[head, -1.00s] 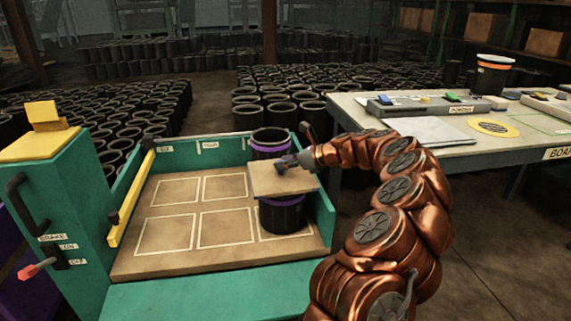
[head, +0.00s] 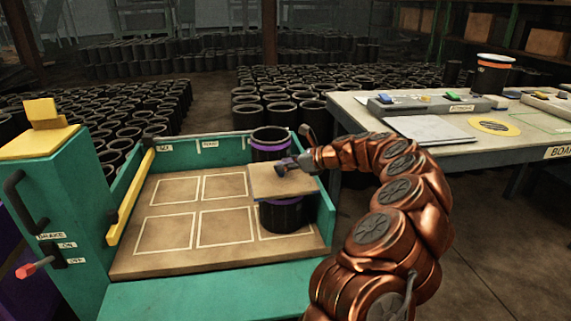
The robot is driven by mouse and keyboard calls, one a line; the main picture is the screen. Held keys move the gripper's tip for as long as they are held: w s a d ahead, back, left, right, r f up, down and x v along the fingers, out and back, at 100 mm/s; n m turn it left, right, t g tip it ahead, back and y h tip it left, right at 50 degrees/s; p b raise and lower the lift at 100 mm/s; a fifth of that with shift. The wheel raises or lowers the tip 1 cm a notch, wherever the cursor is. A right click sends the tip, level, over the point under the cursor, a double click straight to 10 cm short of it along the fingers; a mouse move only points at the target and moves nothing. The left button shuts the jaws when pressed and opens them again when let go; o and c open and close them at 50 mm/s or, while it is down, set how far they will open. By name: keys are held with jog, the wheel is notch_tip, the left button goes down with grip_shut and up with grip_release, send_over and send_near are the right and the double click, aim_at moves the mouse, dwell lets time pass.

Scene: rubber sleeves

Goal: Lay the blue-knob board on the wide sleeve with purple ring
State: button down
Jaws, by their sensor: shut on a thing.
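My gripper (head: 287,167) is shut on the small blue knob (head: 280,169) on top of the flat tan board (head: 265,186). The board looks about level. It hides the top of a black sleeve with a purple ring (head: 282,215), which stands upright at the right side of the teal-walled tray. I cannot tell whether the board touches this sleeve or is just above it. A second black sleeve with a purple ring (head: 270,145) stands behind it, its open top showing above the board.
The teal tray's tan floor (head: 185,262) has white outlined squares, with the left and middle ones empty. A yellow bar (head: 130,197) runs along its left side. The work table (head: 440,152) at right bears a white-topped black sleeve (head: 493,77). Many black sleeves fill the floor behind.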

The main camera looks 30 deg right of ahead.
jog(key=shift+f, duration=0.1)
jog(key=c, duration=0.7)
grip_release()
jog(key=shift+o, duration=0.2)
jog(key=v, duration=1.2)
jog(key=shift+f, duration=0.1)
